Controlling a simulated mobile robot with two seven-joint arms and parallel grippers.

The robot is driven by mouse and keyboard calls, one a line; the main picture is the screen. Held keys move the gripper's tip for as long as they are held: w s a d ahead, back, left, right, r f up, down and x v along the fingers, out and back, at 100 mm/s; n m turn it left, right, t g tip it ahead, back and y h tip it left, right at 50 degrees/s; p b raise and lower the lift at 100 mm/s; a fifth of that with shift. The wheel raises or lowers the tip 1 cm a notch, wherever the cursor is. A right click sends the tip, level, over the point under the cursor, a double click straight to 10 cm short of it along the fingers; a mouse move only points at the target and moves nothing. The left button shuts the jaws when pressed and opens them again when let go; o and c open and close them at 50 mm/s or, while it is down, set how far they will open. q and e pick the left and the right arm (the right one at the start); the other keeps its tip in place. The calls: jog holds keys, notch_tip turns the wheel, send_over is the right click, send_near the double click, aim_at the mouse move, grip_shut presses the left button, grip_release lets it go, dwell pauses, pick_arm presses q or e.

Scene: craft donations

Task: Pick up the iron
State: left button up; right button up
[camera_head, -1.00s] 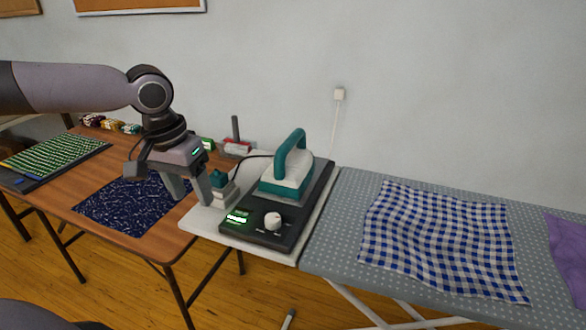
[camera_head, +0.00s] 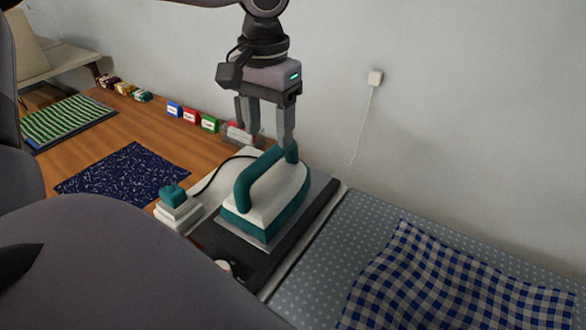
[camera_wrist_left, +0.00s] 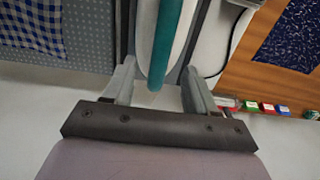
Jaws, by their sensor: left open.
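The iron (camera_head: 268,205) has a white body, a teal base and a teal handle. It sits on a dark rest plate (camera_head: 287,246) on the white end of the ironing board. My left gripper (camera_head: 268,143) is open, pointing down just above the far end of the iron's handle. In the left wrist view, the teal handle (camera_wrist_left: 164,40) runs toward the gap between the open fingers (camera_wrist_left: 156,88). Whether the fingers touch it is unclear. My right gripper is not in view.
A small teal-topped white block (camera_head: 177,205) stands left of the iron, with a black cord behind it. A dark blue patterned cloth (camera_head: 125,174) and several small coloured boxes lie on the wooden table. A blue checked cloth (camera_head: 450,285) lies on the dotted ironing board.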

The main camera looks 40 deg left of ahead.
aim_at(269, 152)
pick_arm(q)
jog(key=shift+w+f, duration=0.2)
jog(key=shift+f, duration=0.05)
jog(key=f, duration=0.5)
jog(key=shift+s+f, duration=0.2)
jog(key=shift+s, duration=0.1)
jog(key=shift+f, duration=0.6)
jog(key=shift+w, duration=0.1)
grip_shut()
jog(key=shift+r, duration=0.1)
